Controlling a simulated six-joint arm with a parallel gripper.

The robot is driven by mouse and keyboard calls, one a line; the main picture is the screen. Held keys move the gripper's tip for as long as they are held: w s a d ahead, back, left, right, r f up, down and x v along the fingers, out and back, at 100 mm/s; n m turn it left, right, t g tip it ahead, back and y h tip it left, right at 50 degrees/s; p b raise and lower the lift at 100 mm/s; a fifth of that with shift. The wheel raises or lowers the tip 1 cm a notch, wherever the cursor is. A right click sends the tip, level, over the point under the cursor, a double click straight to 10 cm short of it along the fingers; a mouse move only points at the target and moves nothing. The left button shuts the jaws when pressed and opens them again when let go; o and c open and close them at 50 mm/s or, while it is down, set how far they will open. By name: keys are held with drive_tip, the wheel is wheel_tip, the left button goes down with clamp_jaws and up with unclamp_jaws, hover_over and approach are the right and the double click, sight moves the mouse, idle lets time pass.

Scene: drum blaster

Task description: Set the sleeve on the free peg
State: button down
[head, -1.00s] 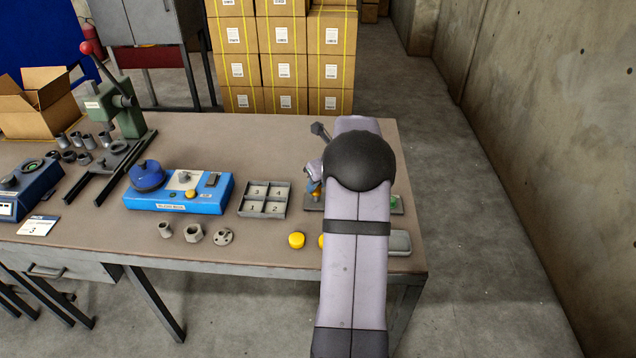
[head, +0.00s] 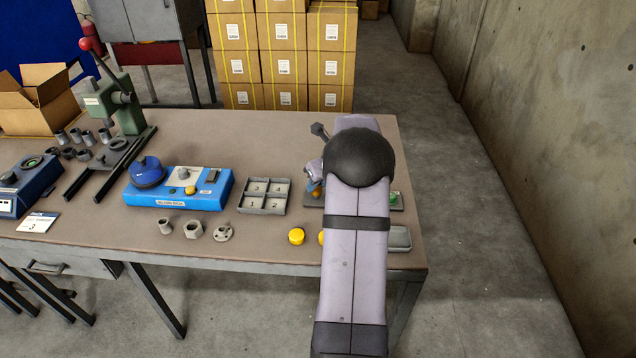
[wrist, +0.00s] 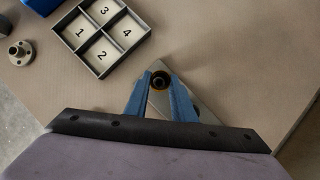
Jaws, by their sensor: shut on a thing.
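In the wrist view, the blue fingers of my gripper (wrist: 160,91) are shut on a small dark ring-shaped piece, which I take to be the sleeve (wrist: 160,79). A yellowish edge shows around it. It is over a grey metal plate (wrist: 206,114), and I cannot tell its height above the plate. In the head view, my arm hides most of the plate (head: 400,208) and the sleeve. An orange spot (head: 316,193) and a green spot (head: 393,198) show at the plate's two sides. I cannot make out the free peg. Part of my gripper (head: 315,175) shows left of the arm.
A numbered four-compartment tray (head: 264,210) stands left of the plate. A yellow cap (head: 296,236) and a grey dish (head: 399,239) are in front. A blue device (head: 205,195), small metal parts (head: 193,230) and a green press (head: 128,105) stand further left. The table's right edge is near.

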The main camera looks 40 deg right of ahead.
drive_tip(key=shift+f+p, duration=0.3)
drive_tip(key=shift+f, duration=0.35)
idle(0.9)
drive_tip(key=c, duration=1)
unclamp_jaws()
drive_tip(key=shift+r, duration=0.1)
wheel_tip(320, 180, up, 6)
drive_tip(key=p, duration=0.7)
